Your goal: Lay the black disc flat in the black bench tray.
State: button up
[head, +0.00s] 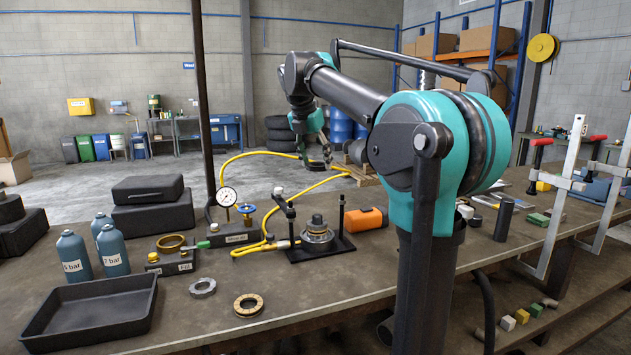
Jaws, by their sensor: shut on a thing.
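My gripper (318,150) hangs above the back of the bench, near the middle of the view, at the end of my teal and black arm. It is shut on the black disc (316,166), a dark thin round shape seen almost edge-on below the fingers. The finger contact is too small to see clearly. The black bench tray (95,310) lies empty at the front left of the bench, well to the left of and nearer than my gripper.
Blue bottles (73,257) stand behind the tray. A grey ring (203,287) and a brass ring (248,305) lie to its right. A gauge (227,197), a yellow hose (262,220) and a fixture (318,240) stand mid-bench. Black cases (150,212) sit behind.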

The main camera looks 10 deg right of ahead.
aim_at(101, 317)
jog(key=u, duration=1.5)
